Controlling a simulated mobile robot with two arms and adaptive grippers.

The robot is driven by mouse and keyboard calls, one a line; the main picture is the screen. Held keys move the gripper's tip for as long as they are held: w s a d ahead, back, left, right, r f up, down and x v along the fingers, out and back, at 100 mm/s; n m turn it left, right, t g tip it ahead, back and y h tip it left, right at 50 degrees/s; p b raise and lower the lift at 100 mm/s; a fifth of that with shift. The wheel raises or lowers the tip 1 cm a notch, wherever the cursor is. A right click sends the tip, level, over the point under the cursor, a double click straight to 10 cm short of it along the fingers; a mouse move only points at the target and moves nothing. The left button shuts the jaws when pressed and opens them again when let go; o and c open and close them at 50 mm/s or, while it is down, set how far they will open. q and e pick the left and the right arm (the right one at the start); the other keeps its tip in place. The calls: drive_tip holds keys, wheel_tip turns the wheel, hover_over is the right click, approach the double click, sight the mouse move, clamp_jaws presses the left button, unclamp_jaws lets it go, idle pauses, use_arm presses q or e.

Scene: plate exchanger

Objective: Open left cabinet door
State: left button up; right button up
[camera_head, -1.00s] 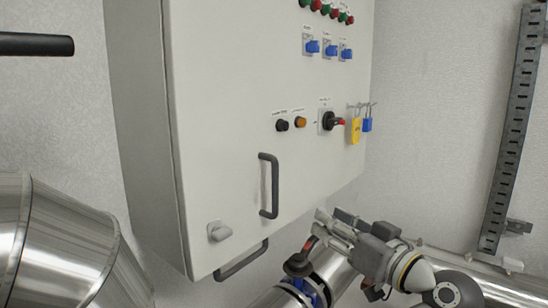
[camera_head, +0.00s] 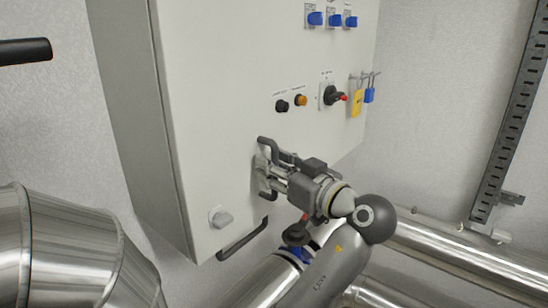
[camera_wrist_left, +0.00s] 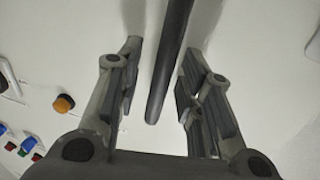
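The pale cabinet door (camera_head: 225,110) fills the middle of the head view and looks closed. Its dark vertical handle (camera_head: 266,142) is partly hidden behind my left gripper (camera_head: 266,173), whose fingers are at the handle. In the left wrist view the handle (camera_wrist_left: 170,65) runs between the two spread fingers, with a gap on both sides. The left gripper is open and around the handle, not clamped on it. A grey latch knob (camera_head: 220,217) sits at the door's lower left. My right gripper is out of view.
Above are an orange button (camera_head: 301,100), a rotary switch (camera_head: 332,95), a yellow padlock (camera_head: 356,102) and a blue padlock (camera_head: 370,94). Metal pipes (camera_head: 465,255) run below right; a large duct (camera_head: 70,250) stands at lower left.

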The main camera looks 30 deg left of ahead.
use_arm(q)
clamp_jaws()
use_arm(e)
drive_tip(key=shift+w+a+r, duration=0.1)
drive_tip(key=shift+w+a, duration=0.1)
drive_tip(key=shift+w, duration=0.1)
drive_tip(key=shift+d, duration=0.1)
